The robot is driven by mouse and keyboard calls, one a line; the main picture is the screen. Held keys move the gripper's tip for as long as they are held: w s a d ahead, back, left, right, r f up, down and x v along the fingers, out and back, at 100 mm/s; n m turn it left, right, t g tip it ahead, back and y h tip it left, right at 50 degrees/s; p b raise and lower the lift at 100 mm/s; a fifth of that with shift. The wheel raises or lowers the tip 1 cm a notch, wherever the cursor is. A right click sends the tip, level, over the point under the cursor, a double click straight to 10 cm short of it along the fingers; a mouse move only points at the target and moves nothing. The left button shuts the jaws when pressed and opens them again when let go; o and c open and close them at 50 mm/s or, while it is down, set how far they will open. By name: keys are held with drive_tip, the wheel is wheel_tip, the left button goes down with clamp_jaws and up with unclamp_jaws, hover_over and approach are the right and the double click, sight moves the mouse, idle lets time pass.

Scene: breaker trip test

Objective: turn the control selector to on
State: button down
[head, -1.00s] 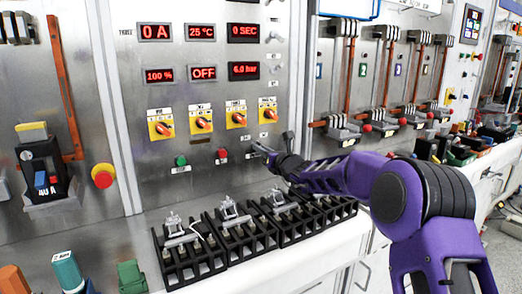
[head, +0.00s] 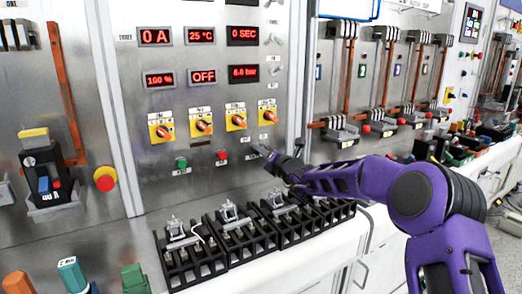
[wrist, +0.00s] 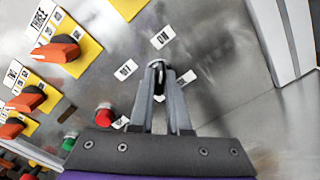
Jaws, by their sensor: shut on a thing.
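My gripper (head: 262,150) reaches the steel control panel (head: 215,100) low on its right side, right of the red push button (head: 222,154). In the wrist view my gripper (wrist: 157,72) has its two fingers closed together on the small control selector (wrist: 158,82). Only a little of the selector shows between the fingers; its pointing direction cannot be told. Small white labels surround it. In the head view the fingers hide the selector. A red display (head: 203,76) on the panel reads OFF.
Several orange rotary switches on yellow plates (head: 161,128) sit above, and a green button (head: 181,163) is at the left. Black terminal blocks (head: 190,255) stand on the white ledge below my arm. Lever switches (head: 341,130) are at the right.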

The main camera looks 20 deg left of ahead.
idle(0.4)
drive_tip(key=c, duration=0.9)
unclamp_jaws()
drive_tip(key=v, duration=1.7)
drive_tip(key=shift+s+d, duration=0.15)
drive_tip(key=shift+d, duration=0.05)
